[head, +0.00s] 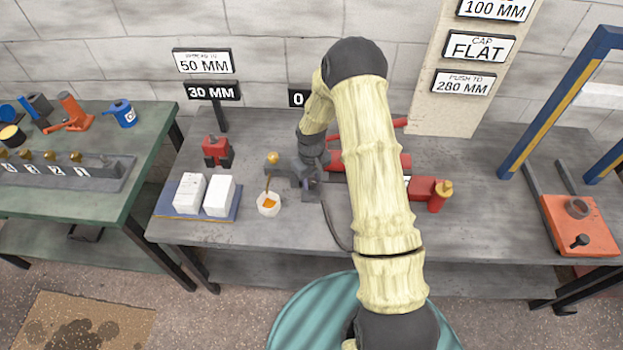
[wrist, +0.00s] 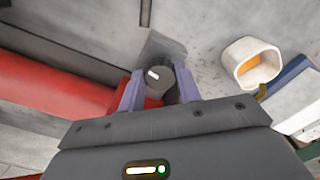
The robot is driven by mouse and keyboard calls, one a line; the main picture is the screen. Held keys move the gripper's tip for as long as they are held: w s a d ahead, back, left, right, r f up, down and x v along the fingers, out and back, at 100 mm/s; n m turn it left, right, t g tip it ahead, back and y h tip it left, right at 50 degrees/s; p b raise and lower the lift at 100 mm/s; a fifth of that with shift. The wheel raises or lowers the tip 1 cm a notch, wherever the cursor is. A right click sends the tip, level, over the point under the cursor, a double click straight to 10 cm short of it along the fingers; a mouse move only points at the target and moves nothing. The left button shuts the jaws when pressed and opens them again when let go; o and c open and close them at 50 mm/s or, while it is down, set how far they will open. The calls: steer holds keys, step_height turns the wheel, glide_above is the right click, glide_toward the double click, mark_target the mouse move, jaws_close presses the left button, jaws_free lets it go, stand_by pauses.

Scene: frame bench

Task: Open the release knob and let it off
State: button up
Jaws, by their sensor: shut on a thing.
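The release knob (wrist: 160,80) is a dark round knob with a small white mark on it, seen between my fingers in the wrist view. My gripper (wrist: 158,88) is shut on it, with one pale purple finger on each side. A red cylinder (wrist: 60,85) lies left of the knob in the wrist view, and red shows just below the knob too. In the head view my gripper (head: 311,183) is low over the middle of the grey bench. The knob is hidden there by my gripper, and my arm covers part of the red tool (head: 425,189).
A white cup (head: 266,209) with something orange in it stands just left of my gripper. White blocks (head: 188,194) sit on a blue tray (head: 165,208) farther left. A red clamp-like piece (head: 217,151) stands behind them. An orange plate (head: 590,238) lies far right near a blue frame.

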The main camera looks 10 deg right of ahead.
mark_target(311, 182)
steer(key=shift+w, duration=0.1)
steer(key=o, duration=1)
steer(key=shift+c, duration=0.2)
steer(key=shift+r, duration=0.1)
step_height(311, 182, up, 17)
steer(key=b, duration=0.1)
steer(key=shift+r, duration=0.15)
